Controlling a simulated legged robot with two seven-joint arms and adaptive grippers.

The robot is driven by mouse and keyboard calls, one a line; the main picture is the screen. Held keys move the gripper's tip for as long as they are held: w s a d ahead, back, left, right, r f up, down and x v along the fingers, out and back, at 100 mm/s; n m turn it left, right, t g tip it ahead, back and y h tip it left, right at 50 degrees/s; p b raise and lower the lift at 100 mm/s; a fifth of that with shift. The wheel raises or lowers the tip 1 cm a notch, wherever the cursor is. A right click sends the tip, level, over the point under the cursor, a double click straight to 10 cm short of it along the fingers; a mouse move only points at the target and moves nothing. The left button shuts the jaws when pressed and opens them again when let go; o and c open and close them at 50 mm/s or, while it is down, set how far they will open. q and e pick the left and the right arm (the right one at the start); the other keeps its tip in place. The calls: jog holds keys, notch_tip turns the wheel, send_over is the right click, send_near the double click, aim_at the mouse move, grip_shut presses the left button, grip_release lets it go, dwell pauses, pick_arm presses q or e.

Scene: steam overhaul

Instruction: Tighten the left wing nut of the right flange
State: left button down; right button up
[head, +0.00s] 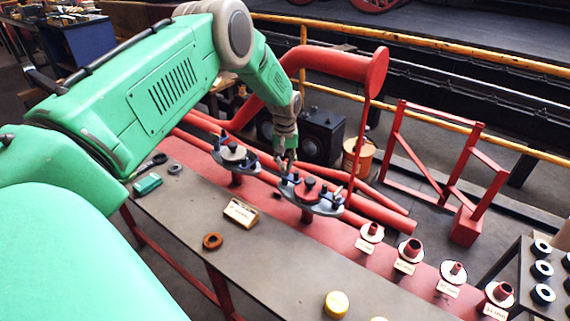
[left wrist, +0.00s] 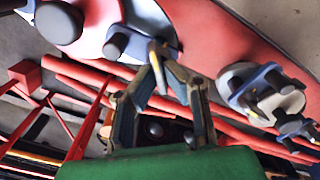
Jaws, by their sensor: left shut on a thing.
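The right flange (head: 325,209) is a grey-blue oval plate with a red centre, on a red post above the bench. Blue wing nuts sit on it, and its left wing nut (head: 291,179) is at the end nearest my gripper. My left gripper (head: 287,164) reaches down from above and is shut on that wing nut. In the left wrist view the fingertips (left wrist: 163,62) meet around the nut (left wrist: 157,46) at the flange's edge; the fingers partly hide it. The right flange also shows in the left wrist view (left wrist: 135,15). My right gripper is not in view.
The left flange (head: 233,156) stands close by on the left, with its own blue wing nuts. A small labelled block (head: 241,212) and a brown ring (head: 212,241) lie on the bench (head: 280,263). Several red fittings on white discs (head: 409,250) stand to the right. Red pipes run behind.

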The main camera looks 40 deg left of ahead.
pick_arm(q)
jog(key=m, duration=0.4)
jog(key=shift+w+r, duration=0.25)
jog(key=shift+w, duration=0.05)
jog(key=shift+w+d+m, duration=0.1)
jog(key=shift+m, duration=1.7)
jog(key=c, duration=1.7)
grip_release()
jog(key=shift+f, duration=0.15)
notch_tip(320, 180, up, 12)
jog(key=shift+f, duration=0.1)
